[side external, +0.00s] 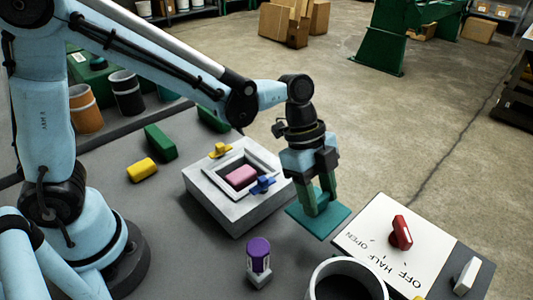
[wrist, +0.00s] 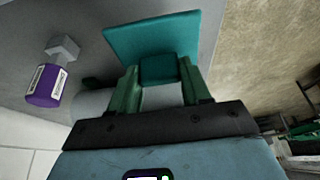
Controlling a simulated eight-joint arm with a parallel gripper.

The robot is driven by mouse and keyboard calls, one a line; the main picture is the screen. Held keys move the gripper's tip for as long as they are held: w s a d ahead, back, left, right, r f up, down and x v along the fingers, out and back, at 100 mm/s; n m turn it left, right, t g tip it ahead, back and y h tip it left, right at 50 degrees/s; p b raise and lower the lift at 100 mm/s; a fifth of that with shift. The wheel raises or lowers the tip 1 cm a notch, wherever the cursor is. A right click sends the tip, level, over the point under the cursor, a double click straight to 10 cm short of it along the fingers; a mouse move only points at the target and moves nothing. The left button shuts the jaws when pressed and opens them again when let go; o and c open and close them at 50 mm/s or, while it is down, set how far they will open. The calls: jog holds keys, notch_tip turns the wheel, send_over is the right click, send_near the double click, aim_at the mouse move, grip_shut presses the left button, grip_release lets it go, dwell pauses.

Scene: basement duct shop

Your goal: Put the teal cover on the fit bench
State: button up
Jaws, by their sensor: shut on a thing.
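The teal cover (side external: 304,222) is a flat square plate with a block-like knob. My gripper (side external: 318,205) is shut on the knob, and the plate hangs below the fingertips, roughly level. In the wrist view the teal cover (wrist: 122,40) spreads beyond my gripper (wrist: 160,72), whose green fingers press both sides of the knob. The cover is right of a grey box, in front of the bench's far edge; its height above the bench is hard to tell. The grey fit bench top (side external: 180,240) lies beneath.
The grey box (side external: 220,205) has a square opening with a pink block (side external: 241,176) inside, and yellow (side external: 219,150) and blue (side external: 263,185) pieces on its rim. A purple-topped item (side external: 258,255), a dark-mouthed cylinder (side external: 345,285) and a switch panel (side external: 385,245) stand nearby.

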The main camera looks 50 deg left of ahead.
jog(key=shift+f, duration=2.75)
jog(key=o, duration=1.1)
jog(key=shift+f, duration=0.15)
jog(key=v, duration=1.2)
jog(key=s+a+n+t+y, duration=0.1)
jog(key=s+a+n+t, duration=0.1)
jog(key=a+n, duration=0.3)
jog(key=s+a+n+t+y, duration=0.2)
jog(key=a+n, duration=0.3)
jog(key=n, duration=0.2)
jog(key=s+a+r+n+t+y, duration=0.1)
jog(key=s+a+n+t, duration=0.1)
jog(key=a+n, duration=0.3)
jog(key=shift+a+r+n+t, duration=0.1)
jog(key=shift+a+n+t, duration=0.1)
jog(key=shift+n+t, duration=0.35)
